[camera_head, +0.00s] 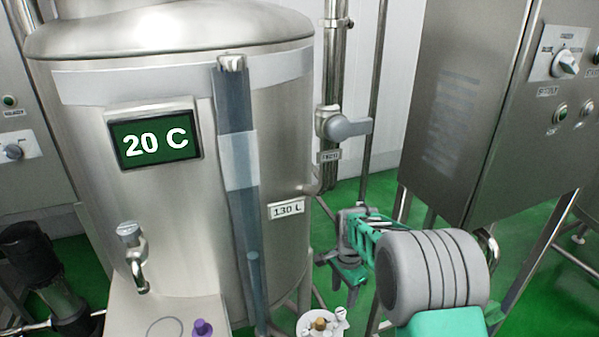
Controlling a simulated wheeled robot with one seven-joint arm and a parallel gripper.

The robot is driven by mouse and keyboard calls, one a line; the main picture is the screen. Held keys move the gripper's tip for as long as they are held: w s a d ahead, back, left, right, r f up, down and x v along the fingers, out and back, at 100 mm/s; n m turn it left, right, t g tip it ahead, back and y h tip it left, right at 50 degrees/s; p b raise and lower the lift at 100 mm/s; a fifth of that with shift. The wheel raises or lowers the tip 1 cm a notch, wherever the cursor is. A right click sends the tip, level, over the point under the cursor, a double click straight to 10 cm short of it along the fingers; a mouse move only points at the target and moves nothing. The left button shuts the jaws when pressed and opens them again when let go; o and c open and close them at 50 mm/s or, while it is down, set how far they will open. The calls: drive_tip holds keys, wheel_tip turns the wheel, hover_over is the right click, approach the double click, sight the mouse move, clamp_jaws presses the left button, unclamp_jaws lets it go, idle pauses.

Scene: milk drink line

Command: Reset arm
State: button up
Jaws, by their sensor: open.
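My arm reaches in from the lower right, with a thick grey ribbed joint and teal parts. My gripper (345,285) is at its far end, pointing down, to the right of the steel tank (190,260). The gripper is small in view and its jaws are open. I see nothing held between them. It hangs in front of the green floor, above and to the right of a pale round fitting with a brass-coloured knob (320,324).
The tank has a display reading "20 C" (155,142), a level tube (238,180) and a tap (134,258). A purple-topped item (202,328) is below. A pipe valve (345,127) stands behind my gripper. A steel control cabinet (470,110) stands at right.

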drive_tip(key=s+f+n+g, duration=0.2)
drive_tip(key=s+f+n, duration=0.2)
drive_tip(key=s+n, duration=0.6)
drive_tip(key=s+r+n+p, duration=0.1)
drive_tip(key=s+r+n, duration=0.2)
drive_tip(key=s+r, duration=0.4)
drive_tip(key=s+r+t+p, duration=0.1)
drive_tip(key=r+t+p, duration=0.1)
drive_tip(key=r, duration=0.7)
drive_tip(key=s+r+t+p, duration=0.2)
drive_tip(key=r+t+p, duration=0.1)
drive_tip(key=r, duration=0.6)
drive_tip(key=shift+s+a, duration=0.25)
